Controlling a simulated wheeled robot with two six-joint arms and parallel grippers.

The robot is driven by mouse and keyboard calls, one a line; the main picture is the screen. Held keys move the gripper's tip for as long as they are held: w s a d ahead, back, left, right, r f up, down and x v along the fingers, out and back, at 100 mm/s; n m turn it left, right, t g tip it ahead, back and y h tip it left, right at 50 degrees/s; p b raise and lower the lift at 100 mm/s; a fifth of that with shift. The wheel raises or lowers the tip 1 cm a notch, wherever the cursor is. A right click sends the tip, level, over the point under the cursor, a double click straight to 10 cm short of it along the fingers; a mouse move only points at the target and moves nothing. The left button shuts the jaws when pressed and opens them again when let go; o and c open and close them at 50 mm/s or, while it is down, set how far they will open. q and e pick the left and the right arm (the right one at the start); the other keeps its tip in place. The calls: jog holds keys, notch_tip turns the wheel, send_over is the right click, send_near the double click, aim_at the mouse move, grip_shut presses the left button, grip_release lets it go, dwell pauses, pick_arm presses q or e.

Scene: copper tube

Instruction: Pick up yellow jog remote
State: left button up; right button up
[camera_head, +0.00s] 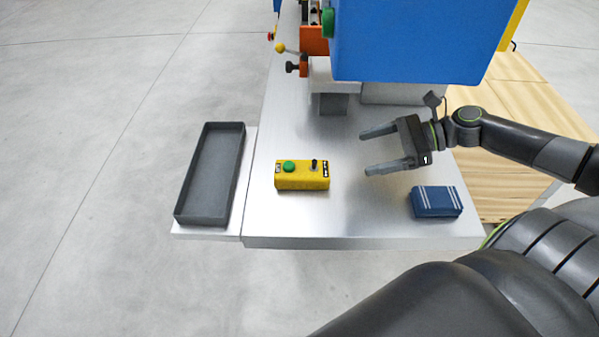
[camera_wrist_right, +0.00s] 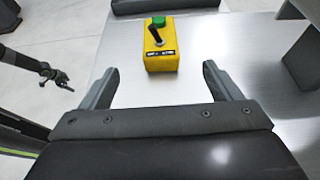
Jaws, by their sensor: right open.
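The yellow jog remote (camera_head: 302,181) lies on the metal table, with a green button at its left and a small black joystick at its right. My right gripper (camera_head: 366,152) is open and empty, to the right of the remote, with its fingers pointing left towards it. In the right wrist view, the remote (camera_wrist_right: 162,60) sits ahead, between the lines of the two open fingers (camera_wrist_right: 160,72) and apart from them. My left gripper (camera_wrist_right: 66,86) shows small at the left of that view, away from the table; its jaws are too small to read.
A dark empty tray (camera_head: 180,217) stands on a ledge at the table's left. A blue striped box (camera_head: 436,202) lies at the front right, below my right gripper in the picture. A big blue machine (camera_head: 420,40) hangs over the back. The table around the remote is clear.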

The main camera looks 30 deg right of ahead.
aim_at(316, 168)
jog(key=b+x, duration=0.1)
jog(key=x, duration=0.2)
jog(key=shift+w+a+f, duration=0.1)
jog(key=shift+a+f, duration=0.1)
jog(key=shift+a, duration=0.05)
jog(key=x, duration=0.4)
jog(key=shift+w, duration=0.1)
jog(key=shift+w+a+f, duration=0.25)
jog(key=shift+w+a, duration=0.15)
jog(key=shift+a, duration=0.2)
jog(key=shift+w+a+f, duration=0.2)
jog(key=shift+a, duration=0.15)
jog(key=p+x, duration=0.1)
jog(key=x, duration=0.2)
jog(key=shift+a+f, duration=0.1)
jog(key=shift+f, duration=0.15)
pick_arm(q)
jog(key=shift+s+f, duration=0.2)
jog(key=shift+s, duration=0.9)
pick_arm(e)
jog(key=shift+x, duration=0.75)
jog(key=shift+f, duration=0.15)
jog(key=shift+c, duration=0.3)
pick_arm(q)
jog(key=shift+w, duration=0.1)
pick_arm(e)
jog(key=c, duration=1.2)
